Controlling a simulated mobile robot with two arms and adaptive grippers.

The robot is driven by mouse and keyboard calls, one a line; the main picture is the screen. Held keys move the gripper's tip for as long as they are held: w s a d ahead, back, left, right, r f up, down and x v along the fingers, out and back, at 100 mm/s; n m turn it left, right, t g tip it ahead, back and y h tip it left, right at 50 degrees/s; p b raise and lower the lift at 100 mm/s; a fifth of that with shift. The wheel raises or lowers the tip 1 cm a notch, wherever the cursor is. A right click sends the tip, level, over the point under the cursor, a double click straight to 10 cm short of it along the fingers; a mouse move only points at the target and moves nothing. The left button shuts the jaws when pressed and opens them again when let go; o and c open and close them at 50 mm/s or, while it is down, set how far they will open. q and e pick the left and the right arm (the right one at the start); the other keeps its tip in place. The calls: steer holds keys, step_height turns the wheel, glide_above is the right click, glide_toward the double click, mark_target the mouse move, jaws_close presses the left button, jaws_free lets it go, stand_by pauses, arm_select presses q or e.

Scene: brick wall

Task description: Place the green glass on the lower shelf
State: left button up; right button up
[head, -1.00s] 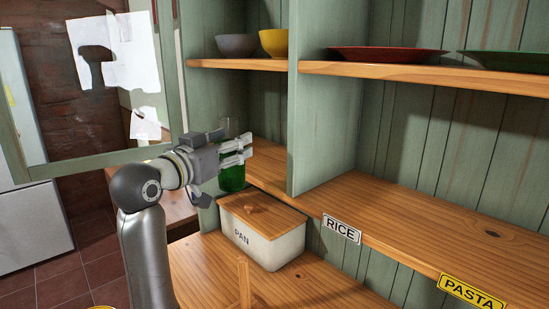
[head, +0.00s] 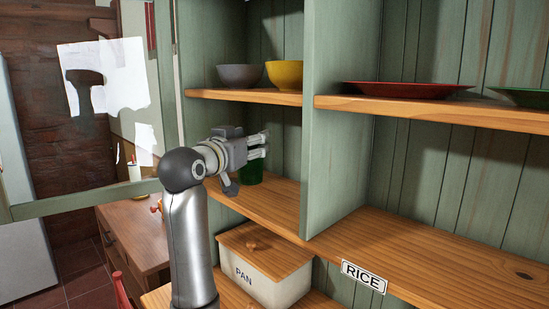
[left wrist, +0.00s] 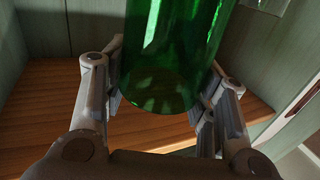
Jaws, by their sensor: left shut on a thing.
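The green glass (head: 252,172) is upright in the left compartment of the shelf unit, at the lower shelf (head: 275,207). My left gripper (head: 264,146) is shut around it and hides its upper part in the head view. In the left wrist view, the fingers (left wrist: 165,95) press both sides of the green glass (left wrist: 175,50), with the wooden lower shelf (left wrist: 50,105) below. I cannot tell whether its base touches the wood. My right gripper is not in view.
A grey bowl (head: 240,76) and a yellow bowl (head: 285,75) stand on the upper shelf (head: 240,96) above. A vertical divider (head: 320,170) bounds the compartment on the right. A lidded PAN box (head: 275,283) stands below. The lower shelf's front is clear.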

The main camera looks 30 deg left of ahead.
arm_select(q)
steer(key=w+d+p, duration=0.3)
steer(key=w, duration=0.5)
steer(key=f, duration=0.2)
steer(key=f+p, duration=0.1)
steer(key=f, duration=0.4)
steer(key=shift+s+a+p, duration=0.25)
steer(key=shift+s+p, duration=0.05)
steer(key=shift+p, duration=0.1)
steer(key=shift+f, duration=0.15)
steer(key=o, duration=1.6)
